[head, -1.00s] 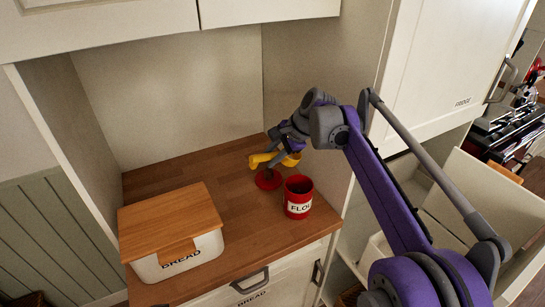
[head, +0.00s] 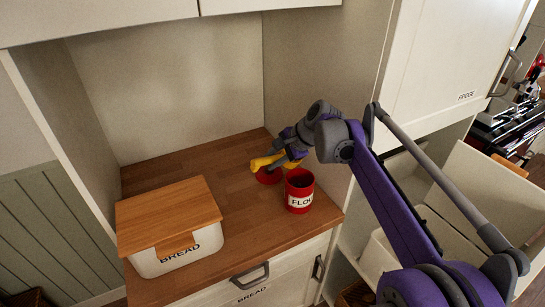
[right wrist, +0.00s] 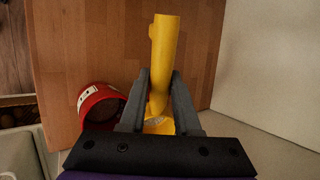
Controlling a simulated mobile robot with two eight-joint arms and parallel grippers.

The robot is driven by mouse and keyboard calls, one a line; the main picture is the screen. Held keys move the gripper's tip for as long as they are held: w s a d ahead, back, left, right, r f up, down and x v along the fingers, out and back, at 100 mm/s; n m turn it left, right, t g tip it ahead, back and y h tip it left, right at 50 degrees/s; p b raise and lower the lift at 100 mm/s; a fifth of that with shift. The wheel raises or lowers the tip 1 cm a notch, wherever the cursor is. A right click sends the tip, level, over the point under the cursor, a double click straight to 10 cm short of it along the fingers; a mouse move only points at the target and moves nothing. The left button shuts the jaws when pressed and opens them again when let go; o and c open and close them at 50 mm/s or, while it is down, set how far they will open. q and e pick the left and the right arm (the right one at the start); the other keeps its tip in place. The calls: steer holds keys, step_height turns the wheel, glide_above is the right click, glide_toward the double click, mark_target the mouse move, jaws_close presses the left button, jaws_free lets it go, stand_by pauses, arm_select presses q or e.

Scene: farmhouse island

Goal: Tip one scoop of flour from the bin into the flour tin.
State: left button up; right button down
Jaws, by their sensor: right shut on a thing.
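My right gripper (head: 284,159) is shut on a yellow scoop (head: 261,163), just behind and left of the flour tin's rim. In the right wrist view, the fingers (right wrist: 157,100) pinch the scoop (right wrist: 164,50), with its handle pointing up the picture. A pale patch shows in the scoop's bowl between the fingers; how much flour that is, I cannot tell. The red flour tin (head: 299,191) stands upright and open on the wooden counter, left of the fingers in the right wrist view (right wrist: 92,100). Its inside looks dark. My left gripper is not in view.
A red disc (head: 268,177), perhaps the tin's lid, lies behind the tin, partly covered by the scoop. A bread box (head: 200,252) stands at the counter's left. A cabinet wall rises close on the right. An open pull-out (head: 490,190) is at right. The middle counter is clear.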

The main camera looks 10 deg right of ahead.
mark_target(272, 162)
steer(key=shift+s+d+f+t+y+b, duration=0.15)
steer(key=shift+s+t+y+b, duration=0.15)
steer(key=shift+t, duration=0.5)
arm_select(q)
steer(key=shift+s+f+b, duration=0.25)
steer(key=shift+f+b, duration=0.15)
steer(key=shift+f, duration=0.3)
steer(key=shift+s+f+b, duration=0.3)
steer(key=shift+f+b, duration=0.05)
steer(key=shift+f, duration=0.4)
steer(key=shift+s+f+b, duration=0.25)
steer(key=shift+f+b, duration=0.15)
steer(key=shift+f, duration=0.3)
arm_select(e)
steer(key=shift+s+d+f+n+t+y, duration=0.1)
steer(key=shift+s+d+n+t+y, duration=0.15)
steer(key=shift+s+n+t+y, duration=0.75)
steer(key=shift+s+d+r+n+t+y, duration=0.1)
steer(key=shift+s+d+n+t+y, duration=0.15)
steer(key=shift+t+y, duration=1.55)
steer(key=shift+s+d+f+n+t+y, duration=0.2)
steer(key=shift+s+n+t+y, duration=0.45)
steer(key=shift+t, duration=1.45)
steer(key=shift+r, duration=0.15)
